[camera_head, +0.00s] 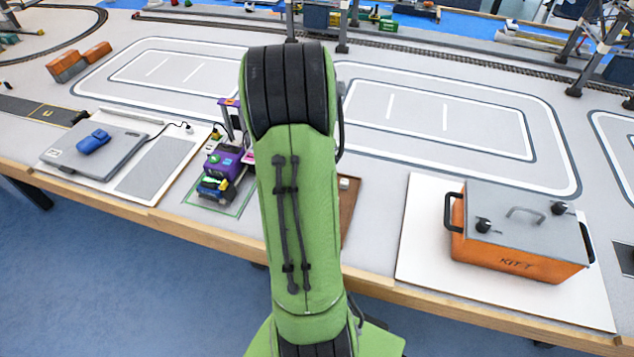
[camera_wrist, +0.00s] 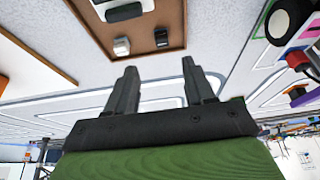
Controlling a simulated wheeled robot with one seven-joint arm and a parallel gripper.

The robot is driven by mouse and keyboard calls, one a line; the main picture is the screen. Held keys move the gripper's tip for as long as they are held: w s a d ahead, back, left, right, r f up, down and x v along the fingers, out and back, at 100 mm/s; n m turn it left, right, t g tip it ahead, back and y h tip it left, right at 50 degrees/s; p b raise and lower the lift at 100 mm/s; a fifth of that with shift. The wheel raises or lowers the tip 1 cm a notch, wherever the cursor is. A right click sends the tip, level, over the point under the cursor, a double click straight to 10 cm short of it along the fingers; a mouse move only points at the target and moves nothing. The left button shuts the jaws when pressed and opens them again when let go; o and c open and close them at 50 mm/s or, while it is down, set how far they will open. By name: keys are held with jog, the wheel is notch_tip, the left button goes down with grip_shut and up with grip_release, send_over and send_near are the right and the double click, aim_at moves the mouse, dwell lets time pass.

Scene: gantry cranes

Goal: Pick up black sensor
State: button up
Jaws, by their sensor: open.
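In the wrist view, a small black block (camera_wrist: 161,37) lies on a brown board (camera_wrist: 90,22) near its edge; it may be the black sensor. A larger black-topped piece with a white lower part (camera_wrist: 124,12) lies on the same board, cut by the frame's top. A small white block (camera_wrist: 121,46) is beside the black block. My gripper (camera_wrist: 160,67) is open and empty, its fingers pointing toward the board and apart from these pieces. In the head view my green arm hides the gripper and most of the brown board (camera_head: 348,205); the black pieces are hidden there.
An orange box with a grey lid (camera_head: 520,262) stands on a white board at right. A small purple vehicle (camera_head: 222,165) stands left of my arm. A grey case with a blue item (camera_head: 93,142) lies farther left.

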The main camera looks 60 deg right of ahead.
jog(key=b+x, duration=0.2)
jog(key=x, duration=0.7)
jog(key=shift+w+a+f, duration=0.15)
grip_shut()
